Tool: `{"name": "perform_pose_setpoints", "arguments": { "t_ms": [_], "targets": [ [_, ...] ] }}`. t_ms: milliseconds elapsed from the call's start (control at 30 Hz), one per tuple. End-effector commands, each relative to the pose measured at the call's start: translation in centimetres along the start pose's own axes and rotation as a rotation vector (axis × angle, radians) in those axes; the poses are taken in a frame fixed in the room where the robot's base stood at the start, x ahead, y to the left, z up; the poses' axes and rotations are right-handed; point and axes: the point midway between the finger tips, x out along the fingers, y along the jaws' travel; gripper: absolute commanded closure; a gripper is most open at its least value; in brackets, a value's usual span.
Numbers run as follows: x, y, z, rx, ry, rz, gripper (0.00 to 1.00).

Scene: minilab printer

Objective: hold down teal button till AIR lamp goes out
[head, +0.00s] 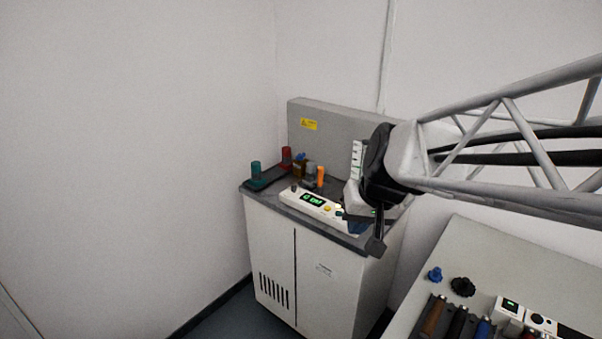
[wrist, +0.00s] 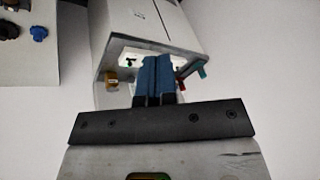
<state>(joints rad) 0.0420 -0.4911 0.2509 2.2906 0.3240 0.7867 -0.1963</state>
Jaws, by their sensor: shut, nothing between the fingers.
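A white control panel (head: 300,203) with a green-lit display (head: 313,200) and a yellow button (head: 327,209) lies on the cabinet top. A small teal-green spot, possibly the teal button (head: 338,212), shows at the panel's right part, close to my gripper. My gripper (head: 354,226) is shut and empty, its blue fingers low over the panel's right end. In the wrist view the blue fingers (wrist: 156,78) sit together in front of the panel and hide part of it. I cannot tell whether they touch a button. The AIR lamp cannot be made out.
A grey back panel (head: 340,130) rises behind. A second bench (head: 465,240) with tools and knobs is at right.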

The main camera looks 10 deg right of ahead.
Motion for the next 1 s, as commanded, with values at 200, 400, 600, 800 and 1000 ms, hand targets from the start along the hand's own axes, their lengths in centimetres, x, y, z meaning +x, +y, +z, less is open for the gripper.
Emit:
{"name": "perform_pose_setpoints", "arguments": {
  "t_ms": [200,400,600,800,1000],
  "targets": [
    [2.9,-0.1,-6.7,0.04,0.059,-0.076,1.0],
    [5.9,0.4,-12.5,0.085,0.122,-0.129,1.0],
    [9.3,1.6,-18.1,0.136,0.187,-0.165,1.0],
    [13.3,3.5,-23.1,0.195,0.252,-0.184,1.0],
    [17.7,5.9,-27.5,0.258,0.313,-0.186,1.0]
  ]
}}
